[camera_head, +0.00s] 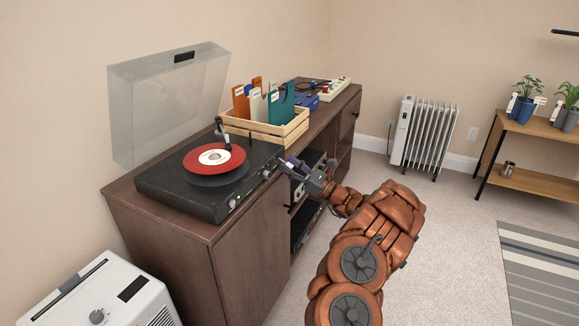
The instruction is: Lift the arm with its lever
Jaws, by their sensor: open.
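A black turntable (165,190) sits on a dark wood sideboard with its clear lid (165,95) raised. A red disc (232,163) with a white centre lies over a darker disc on it. A slim upright dark part (219,126), which looks like part of the tonearm, shows at the disc's back edge. I cannot make out the lever or whether the arm is up or down. My gripper (286,166) is open and empty, just off the turntable's right front edge, near small controls there. It appears apart from the turntable, but the gap is hard to judge.
A wooden crate (290,134) of upright sleeves stands behind the turntable. Blue and white items lie farther along the sideboard (240,265). A white appliance (105,300) is at front left, a radiator (432,135) at the back.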

